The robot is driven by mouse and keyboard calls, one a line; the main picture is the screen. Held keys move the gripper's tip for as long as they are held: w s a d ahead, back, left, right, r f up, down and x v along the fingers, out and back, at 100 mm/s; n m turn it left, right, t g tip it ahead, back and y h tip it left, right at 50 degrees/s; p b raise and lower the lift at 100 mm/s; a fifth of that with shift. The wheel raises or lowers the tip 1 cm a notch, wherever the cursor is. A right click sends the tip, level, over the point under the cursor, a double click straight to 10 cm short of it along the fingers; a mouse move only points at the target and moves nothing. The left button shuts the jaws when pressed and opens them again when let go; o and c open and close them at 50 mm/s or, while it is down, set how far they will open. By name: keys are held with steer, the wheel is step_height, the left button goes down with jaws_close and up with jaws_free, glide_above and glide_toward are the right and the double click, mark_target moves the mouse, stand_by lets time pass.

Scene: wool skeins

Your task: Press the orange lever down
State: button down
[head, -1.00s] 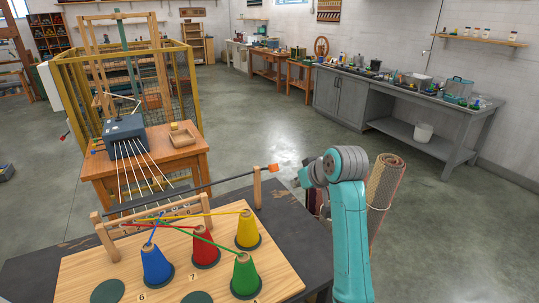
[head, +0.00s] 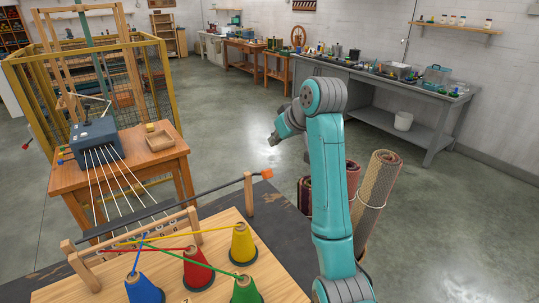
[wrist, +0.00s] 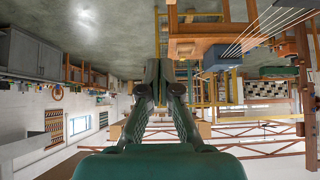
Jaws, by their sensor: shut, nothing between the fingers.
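The orange lever end (head: 266,174) is a small orange block at the right tip of a long dark rod (head: 165,207). The rod slopes up to the right and passes a wooden post (head: 248,190) near the orange end. My gripper (head: 272,140) is above the orange end in the head view, with a visible gap between them. In the wrist view my gripper's fingers (wrist: 160,64) are together and empty. I cannot make out the orange end in the wrist view.
Yellow (head: 243,246), red (head: 197,270), blue (head: 144,288) and green (head: 246,291) cones with threads stand on a wooden board (head: 282,283). A wooden table (head: 172,160) with a blue-grey box (head: 95,140) is at left. Rolled rugs (head: 376,190) stand behind my arm.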

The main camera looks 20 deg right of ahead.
glide_above(267, 170)
steer(key=w, duration=0.2)
steer(key=f, duration=0.7)
steer(key=shift+w+a, duration=0.15)
steer(key=shift+a, duration=0.1)
steer(key=f, duration=0.1)
steer(key=s, duration=0.1)
steer(key=f, duration=0.1)
steer(key=shift+s+d+f, duration=0.2)
steer(key=shift+d+f, duration=0.05)
steer(key=shift+f, duration=0.05)
steer(key=shift+s+f, duration=0.3)
steer(key=shift+f, duration=0.1)
steer(key=shift+d, duration=0.1)
